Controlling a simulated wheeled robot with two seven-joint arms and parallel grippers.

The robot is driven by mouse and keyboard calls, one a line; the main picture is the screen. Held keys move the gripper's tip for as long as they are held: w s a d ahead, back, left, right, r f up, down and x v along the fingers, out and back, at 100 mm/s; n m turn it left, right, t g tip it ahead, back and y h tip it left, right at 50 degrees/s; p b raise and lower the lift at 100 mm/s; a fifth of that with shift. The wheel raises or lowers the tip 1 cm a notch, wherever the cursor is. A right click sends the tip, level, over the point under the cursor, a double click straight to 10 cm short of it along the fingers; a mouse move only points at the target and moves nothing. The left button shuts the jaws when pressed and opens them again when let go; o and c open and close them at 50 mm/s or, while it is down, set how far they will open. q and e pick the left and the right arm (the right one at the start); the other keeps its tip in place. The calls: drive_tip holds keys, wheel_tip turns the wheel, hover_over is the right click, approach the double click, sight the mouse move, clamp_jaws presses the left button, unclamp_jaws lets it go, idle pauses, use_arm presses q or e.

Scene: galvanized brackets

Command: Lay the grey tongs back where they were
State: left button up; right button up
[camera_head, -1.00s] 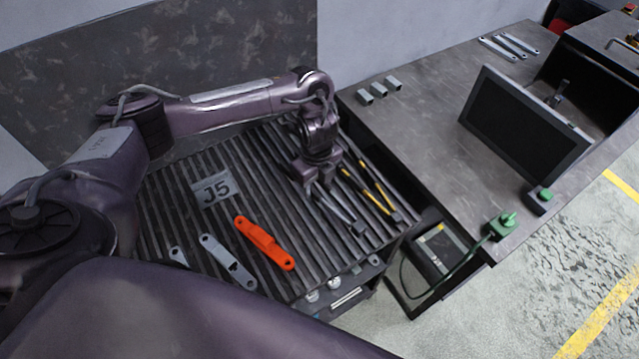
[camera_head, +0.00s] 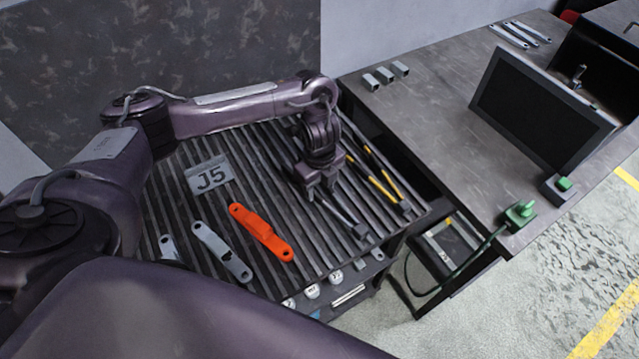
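The grey tongs (camera_head: 342,214) lie on the dark ribbed top of the bench (camera_head: 262,178), their joined end toward the front right edge. My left gripper (camera_head: 321,193) points down over their far end. Its two fingers show apart, and the far ends of the tongs are partly hidden by them. I cannot tell whether the fingers touch the tongs. Yellow-handled tongs (camera_head: 379,181) lie just to the right, roughly alongside. My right gripper is not in view.
An orange bracket (camera_head: 261,232), a grey bracket (camera_head: 222,252) and a J5 plate (camera_head: 209,178) lie left of the gripper. A side table (camera_head: 440,110) on the right bears a monitor (camera_head: 540,105) and small metal pieces (camera_head: 386,75). A gap separates it from the ribbed bench.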

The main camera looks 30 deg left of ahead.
use_arm(q)
drive_tip(key=o, duration=0.6)
wheel_tip(320, 180, up, 8)
drive_tip(key=shift+f+p, duration=0.1)
drive_tip(key=shift+p, duration=1.1)
